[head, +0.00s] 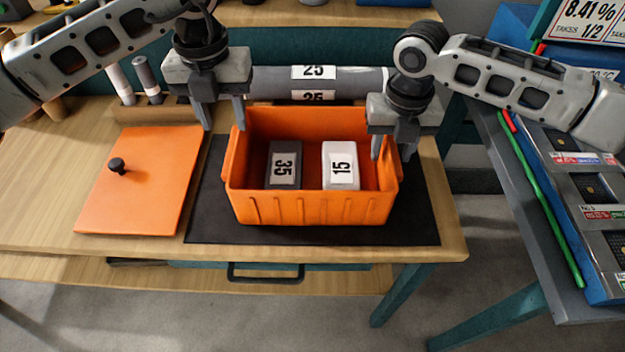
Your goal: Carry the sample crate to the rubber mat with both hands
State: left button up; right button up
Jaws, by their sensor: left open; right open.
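The orange sample crate (310,208) stands upright and open on the black rubber mat (415,225). Inside it lie a dark grey block marked 35 (285,165) and a white block marked 15 (341,167). My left gripper (224,126) is open at the crate's back left corner, one finger by the rim and one outside it. My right gripper (392,157) is open at the crate's right side, its fingers appearing on either side of the right wall. Neither gripper holds anything. I cannot tell whether the fingers touch the crate.
An orange lid-like panel with a black knob (117,166) lies left of the mat. A grey roll marked 25 (270,82) lies behind the crate. Grey cylinders (147,80) stand at the back left. A second bench (520,190) with several devices stands right, across a gap.

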jog(key=shift+r, duration=0.1)
pick_arm(q)
notch_tip(320, 180, up, 4)
pick_arm(e)
notch_tip(320, 180, up, 12)
dwell(0.4)
pick_arm(q)
jog(key=shift+s, duration=0.15)
pick_arm(e)
jog(key=shift+s, duration=0.1)
